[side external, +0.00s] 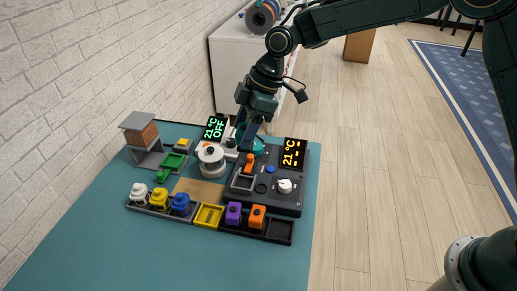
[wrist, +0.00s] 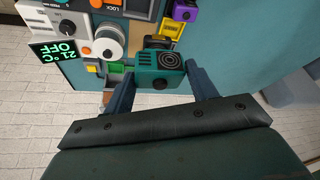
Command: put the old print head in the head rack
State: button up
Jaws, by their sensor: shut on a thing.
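A teal block with a round ringed face, which looks like the print head (wrist: 160,69), sits between my fingers in the wrist view. My gripper (wrist: 160,80) is shut on it. In the side view, my gripper (side external: 246,143) is low over the back of the dark machine, and the teal head (side external: 258,146) shows partly behind the fingers. A dark rack (side external: 279,231) along the front edge holds a purple head (side external: 233,213) and an orange head (side external: 257,217). Its right-end bay looks empty. A yellow-framed slot (side external: 208,215) is left of the purple head.
The dark machine (side external: 268,190) has a 21°C display, an orange lever (side external: 250,162) and a white knob. A white round unit (side external: 211,158) stands to its left. White, yellow and blue pieces (side external: 160,201) stand front left. A brown block on a stand (side external: 141,135) is behind. The front mat (side external: 190,262) is clear.

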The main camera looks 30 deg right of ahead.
jog(key=s+d+f+n+g, duration=0.1)
jog(key=s+d+f+n, duration=0.1)
jog(key=s+f, duration=1)
jog(key=shift+s+n, duration=0.7)
jog(key=shift+s, duration=0.15)
jog(key=shift+d+f, duration=0.1)
jog(key=shift+f, duration=3.1)
jog(key=shift+f, duration=0.45)
jog(key=o, duration=1.1)
jog(key=shift+r, duration=3.45)
